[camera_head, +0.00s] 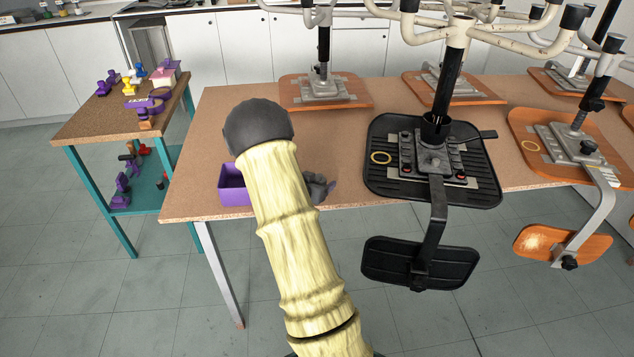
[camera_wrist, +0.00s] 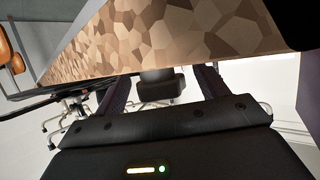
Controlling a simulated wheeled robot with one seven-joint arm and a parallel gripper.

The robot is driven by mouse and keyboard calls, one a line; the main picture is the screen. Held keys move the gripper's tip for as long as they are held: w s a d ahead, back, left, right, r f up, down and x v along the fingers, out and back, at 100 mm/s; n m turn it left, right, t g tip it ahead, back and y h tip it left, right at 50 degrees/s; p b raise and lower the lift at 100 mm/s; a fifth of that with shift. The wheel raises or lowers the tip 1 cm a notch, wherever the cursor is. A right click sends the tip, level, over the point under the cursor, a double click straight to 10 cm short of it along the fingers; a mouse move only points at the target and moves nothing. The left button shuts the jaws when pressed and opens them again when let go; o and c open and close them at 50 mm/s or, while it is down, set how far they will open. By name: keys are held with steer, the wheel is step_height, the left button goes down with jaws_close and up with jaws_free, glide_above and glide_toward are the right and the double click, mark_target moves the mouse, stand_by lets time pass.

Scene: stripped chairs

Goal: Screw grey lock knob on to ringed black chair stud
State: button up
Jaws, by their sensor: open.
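I cannot make out the bare stud there. No grey lock knob can be told apart clearly. A dark grey shape (camera_head: 319,187) beside the purple box is partly behind my arm; I cannot tell whether it is knobs or my gripper. In the wrist view my gripper (camera_wrist: 165,73) has its fingers apart, with nothing clearly held between them.
The open purple box (camera_head: 233,186) stands at the bench's front left, partly behind my arm. Wooden chairs (camera_head: 322,92) lie upturned around the black one, their pale legs (camera_head: 520,37) spreading overhead. A teal-legged side table (camera_head: 110,120) holds purple, yellow and blue items.

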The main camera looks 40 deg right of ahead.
mark_target(317, 178)
stand_by(0.5)
steer(key=c, duration=1.1)
steer(key=shift+c, duration=0.2)
step_height(317, 178, up, 10)
steer(key=shift+r+p, duration=0.1)
steer(key=shift+p, duration=0.75)
